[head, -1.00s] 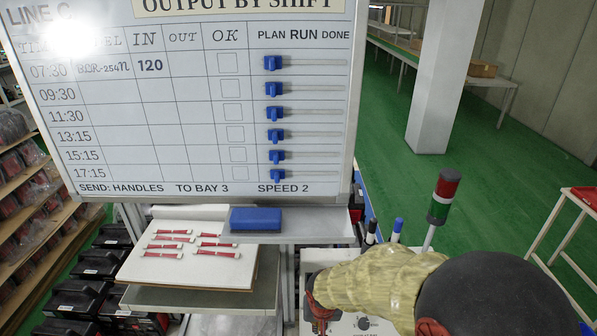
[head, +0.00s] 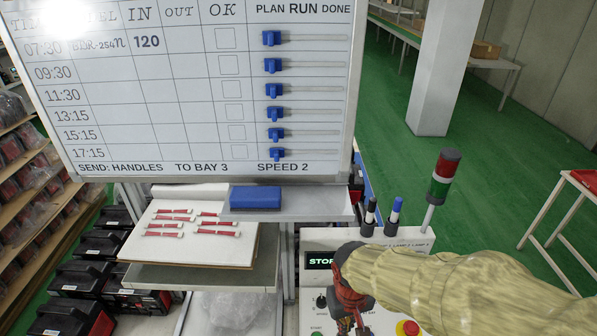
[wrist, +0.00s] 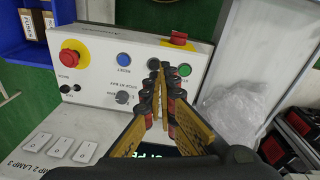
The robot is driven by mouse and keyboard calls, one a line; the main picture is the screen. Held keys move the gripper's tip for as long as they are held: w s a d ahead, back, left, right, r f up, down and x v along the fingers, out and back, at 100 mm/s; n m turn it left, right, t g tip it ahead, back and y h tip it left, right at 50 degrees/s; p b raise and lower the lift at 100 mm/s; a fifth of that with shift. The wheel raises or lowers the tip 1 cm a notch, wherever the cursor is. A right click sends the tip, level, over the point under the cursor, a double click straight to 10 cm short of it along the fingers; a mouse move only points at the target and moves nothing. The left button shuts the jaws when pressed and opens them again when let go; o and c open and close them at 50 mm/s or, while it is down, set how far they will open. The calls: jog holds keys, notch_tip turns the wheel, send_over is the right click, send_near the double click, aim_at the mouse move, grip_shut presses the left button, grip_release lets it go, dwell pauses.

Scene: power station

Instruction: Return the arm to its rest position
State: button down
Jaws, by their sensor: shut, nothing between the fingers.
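My gripper (head: 348,318) shows at the bottom of the head view, at the end of my sleeved arm, in front of the control panel (head: 420,238). In the wrist view my gripper (wrist: 158,68) is shut with its fingers together and nothing between them. It lies over the control panel (wrist: 100,50), close to a blue button (wrist: 124,60) and a green button (wrist: 184,69). I cannot tell whether the fingertips touch the panel.
A whiteboard (head: 190,110) stands behind, with blue sliders. Below it are a blue eraser (head: 255,197) on a ledge and a board with red-and-white strips (head: 165,225). Two markers (head: 395,210) and a red-green signal lamp (head: 444,178) stand by the panel. A red emergency button (head: 408,328) is near my arm.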

jog(key=s+d+r+m+t+b, duration=0.1)
jog(key=s+d+r+t+b, duration=0.1)
jog(key=s+d+r, duration=0.2)
jog(key=s+d+r+m+t+b, duration=0.1)
jog(key=s+d+r+t+b, duration=0.1)
jog(key=r, duration=0.8)
jog(key=shift+s+d+t+y+b, duration=0.3)
jog(key=shift+s+d+t, duration=0.1)
jog(key=shift+s+d, duration=0.6)
